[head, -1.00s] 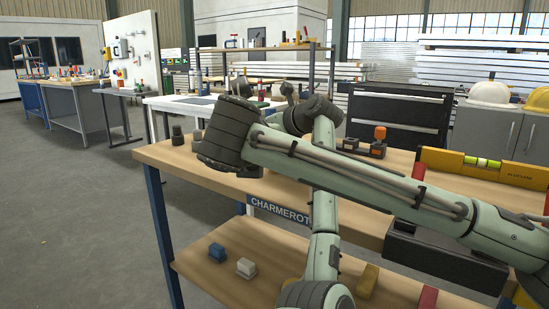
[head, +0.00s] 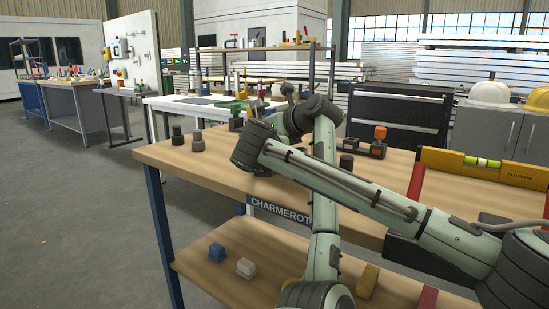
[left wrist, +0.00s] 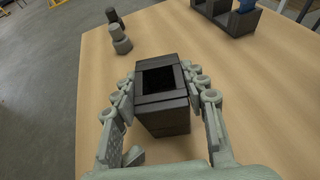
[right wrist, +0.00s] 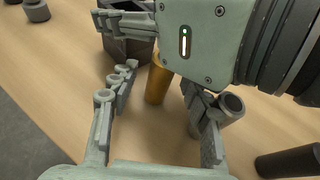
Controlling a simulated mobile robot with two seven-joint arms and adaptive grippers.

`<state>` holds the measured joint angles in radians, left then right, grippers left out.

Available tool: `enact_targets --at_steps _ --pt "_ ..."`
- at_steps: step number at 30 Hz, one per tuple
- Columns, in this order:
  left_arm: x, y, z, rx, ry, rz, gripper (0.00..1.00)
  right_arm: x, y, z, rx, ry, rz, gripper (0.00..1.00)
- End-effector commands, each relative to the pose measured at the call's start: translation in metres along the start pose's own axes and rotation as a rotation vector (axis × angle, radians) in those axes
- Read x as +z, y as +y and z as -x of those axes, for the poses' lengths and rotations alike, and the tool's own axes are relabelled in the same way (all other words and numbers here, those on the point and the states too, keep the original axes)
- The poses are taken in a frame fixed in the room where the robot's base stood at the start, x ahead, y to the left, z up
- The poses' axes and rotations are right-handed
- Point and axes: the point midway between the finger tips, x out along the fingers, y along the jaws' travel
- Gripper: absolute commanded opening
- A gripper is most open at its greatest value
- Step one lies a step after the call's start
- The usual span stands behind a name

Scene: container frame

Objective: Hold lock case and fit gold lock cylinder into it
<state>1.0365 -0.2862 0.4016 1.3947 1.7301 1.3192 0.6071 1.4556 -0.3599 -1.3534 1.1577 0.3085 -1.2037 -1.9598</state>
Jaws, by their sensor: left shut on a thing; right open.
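The lock case (left wrist: 162,100) is a dark, box-shaped block with a square opening in its top. My left gripper (left wrist: 160,85) is shut on it, one finger on each side. The case also shows at the top of the right wrist view (right wrist: 128,46), partly behind the left gripper. The gold lock cylinder (right wrist: 158,80) stands upright near the case in the right wrist view. My right gripper (right wrist: 160,82) is open, with its fingertips around or just short of the cylinder; I cannot tell which. My arms hide the case and cylinder in the head view.
Dark stepped cylinders (head: 198,141) stand at the table's left. A green-topped fixture (head: 236,112) is behind my grippers. A dark cylinder (right wrist: 289,161) lies near the right gripper. A yellow level (head: 483,166) is at the right. The wooden tabletop (head: 205,170) is clear at front left.

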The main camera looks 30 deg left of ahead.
Motion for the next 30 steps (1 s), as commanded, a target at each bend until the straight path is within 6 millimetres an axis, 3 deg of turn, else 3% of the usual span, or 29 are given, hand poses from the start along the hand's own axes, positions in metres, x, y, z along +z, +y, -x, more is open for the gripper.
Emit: enact_targets --at_steps 4,15,26,30 --pt "0.001 0.0 0.0 -0.001 -0.001 0.0 0.0 0.0 0.0 0.0 0.0 0.0 0.0 0.47" --pt "0.001 0.0 0.0 0.0 -0.001 0.0 0.0 0.0 0.0 0.0 0.0 0.0 0.0 0.01" --pt "0.001 0.0 0.0 0.0 -0.001 0.0 0.0 0.003 0.0 0.001 0.0 -0.002 0.0 0.0" --pt "0.001 0.0 0.0 0.0 -0.001 0.0 0.0 -0.002 0.0 0.012 0.002 -0.001 0.0 0.0"
